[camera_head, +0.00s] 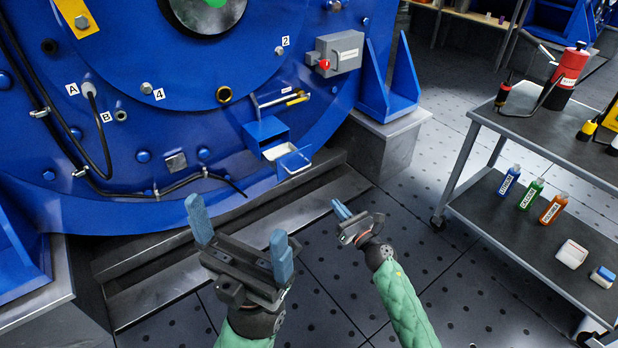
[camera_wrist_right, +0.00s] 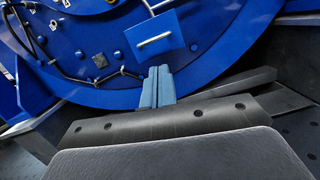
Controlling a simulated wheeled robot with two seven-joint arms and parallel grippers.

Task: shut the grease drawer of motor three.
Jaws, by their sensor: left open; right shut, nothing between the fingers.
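The grease drawer (camera_head: 294,162) of the blue motor (camera_head: 190,90) stands pulled out from its blue housing (camera_head: 265,132), with pale contents (camera_head: 279,150) showing inside. In the right wrist view its blue front (camera_wrist_right: 155,36) with a pale bar handle (camera_wrist_right: 154,40) is above my right fingertips. My right gripper (camera_head: 341,209) is shut and empty, below and right of the drawer and apart from it; its two blue fingers (camera_wrist_right: 158,86) meet in the wrist view. My left gripper (camera_head: 241,237) is open and empty in front of the motor base, lower left of the drawer.
A metal step (camera_head: 150,262) runs along the motor's foot below the drawer. A grey box with a red knob (camera_head: 338,52) is above right. A cart (camera_head: 508,210) with bottles and a red canister stands at right. The floor between is clear.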

